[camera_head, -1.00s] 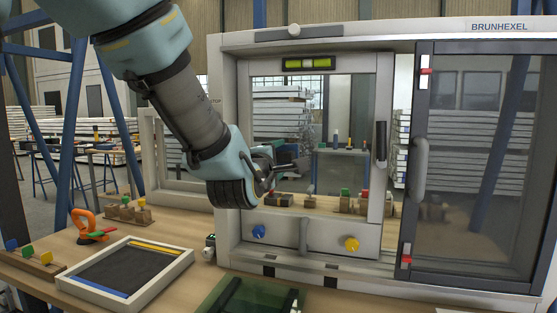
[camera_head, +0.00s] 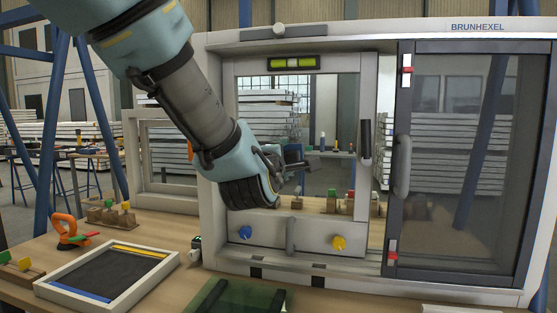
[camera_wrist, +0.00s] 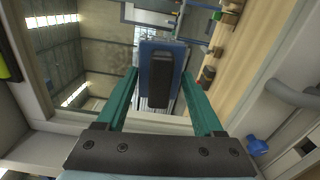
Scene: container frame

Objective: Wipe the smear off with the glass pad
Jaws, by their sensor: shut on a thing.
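My gripper (camera_head: 284,163) is in front of the light grey window sash (camera_head: 229,130). In the wrist view its two teal fingers (camera_wrist: 163,84) are closed on the glass pad. The glass pad is a blue plate with a black grip block (camera_wrist: 160,80); in the head view it is a small dark shape (camera_head: 294,154), partly hidden by my gripper. The pad is in front of the glass pane (camera_head: 324,115). I cannot tell whether it touches the glass. I cannot make out the smear in either view; my arm covers the lower left of the pane.
A dark glazed door with a handle (camera_head: 402,165) stands on the right. A blue knob (camera_head: 245,232) and a yellow knob (camera_head: 338,243) sit on the panel below the pane. A tray (camera_head: 68,293), an orange clamp (camera_head: 66,228) and a green glass sheet (camera_head: 250,300) are on the bench.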

